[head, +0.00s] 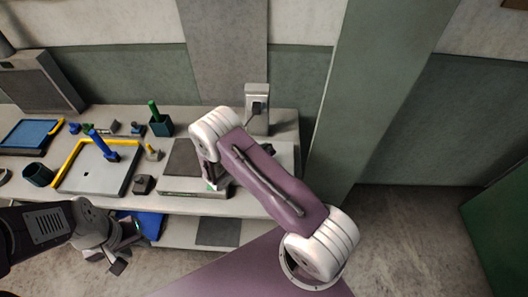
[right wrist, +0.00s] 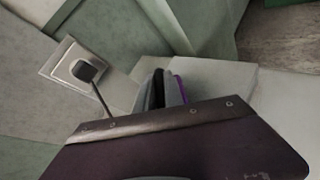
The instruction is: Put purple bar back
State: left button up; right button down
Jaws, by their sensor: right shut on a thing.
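The purple bar (right wrist: 182,88) shows in the right wrist view as a thin upright strip beside grey and dark pieces; most of it is hidden. My right gripper (head: 213,184) is mostly covered by my own purple arm in the head view. It is over the bench, by the grey box with a dark top, and is shut on what appears to be the purple bar. Its fingertips are hard to make out. My left gripper (head: 126,248) is at the bench's front edge, open and empty.
The bench carries a blue tray (head: 28,135), a yellow-edged tray (head: 84,183) with a blue-handled tool (head: 103,146), a dark cup (head: 39,174) and a green-handled tool (head: 154,111) in a dark holder. A wall outlet (right wrist: 72,68) with a cable stands behind.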

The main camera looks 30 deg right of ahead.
notch_tip(320, 180, down, 2)
jog(key=shift+f, duration=0.15)
jog(key=shift+w+f, duration=0.15)
jog(key=shift+f, duration=0.15)
jog(key=c, duration=1.5)
grip_release()
jog(key=shift+o, duration=0.2)
